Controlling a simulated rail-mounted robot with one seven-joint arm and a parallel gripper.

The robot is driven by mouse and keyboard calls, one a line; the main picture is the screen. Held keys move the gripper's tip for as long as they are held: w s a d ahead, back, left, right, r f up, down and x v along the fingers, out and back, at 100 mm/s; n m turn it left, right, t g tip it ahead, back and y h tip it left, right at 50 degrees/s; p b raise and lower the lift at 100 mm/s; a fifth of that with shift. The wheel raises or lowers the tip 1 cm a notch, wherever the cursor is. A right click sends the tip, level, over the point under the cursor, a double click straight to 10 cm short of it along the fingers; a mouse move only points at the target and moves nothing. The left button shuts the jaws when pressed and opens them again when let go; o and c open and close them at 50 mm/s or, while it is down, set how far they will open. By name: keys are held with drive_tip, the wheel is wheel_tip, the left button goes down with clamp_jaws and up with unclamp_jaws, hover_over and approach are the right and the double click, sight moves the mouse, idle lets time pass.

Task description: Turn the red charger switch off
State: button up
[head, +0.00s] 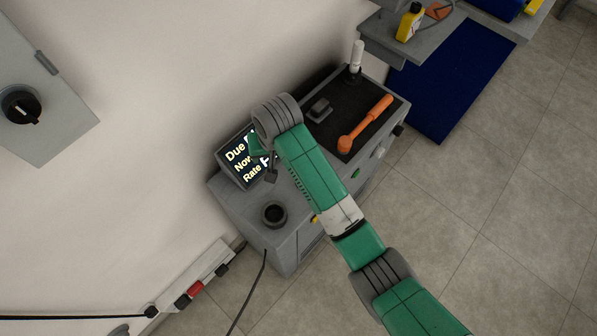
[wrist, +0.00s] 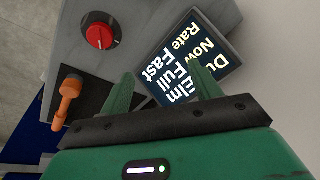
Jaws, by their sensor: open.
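A round red knob (wrist: 100,36) with a pale pointer mark sits on the grey top of the cart (wrist: 75,18), at the upper left of the wrist view. The knob lies beyond and left of the fingers, untouched. In the head view my gripper (head: 263,160) is by the display (head: 238,165), partly hidden by my wrist.
A power strip with a red part (head: 195,289) is on the wall. Floor is clear to the right (head: 480,190).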

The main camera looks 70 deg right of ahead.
drive_tip(key=s+d+f, duration=0.1)
drive_tip(key=s, duration=0.2)
drive_tip(key=s+d+f+m+g, duration=0.1)
drive_tip(key=s+f, duration=0.1)
drive_tip(key=s+d+f+m+g+y, duration=0.1)
drive_tip(key=s+d, duration=0.1)
drive_tip(key=s, duration=0.1)
drive_tip(key=shift+s+f, duration=0.3)
wheel_tip(320, 180, down, 8)
drive_tip(key=b, duration=0.2)
drive_tip(key=shift+r+b, duration=0.1)
drive_tip(key=shift+b, duration=0.2)
drive_tip(key=shift+c, duration=0.4)
drive_tip(key=shift+w+r, duration=0.1)
drive_tip(key=c, duration=0.9)
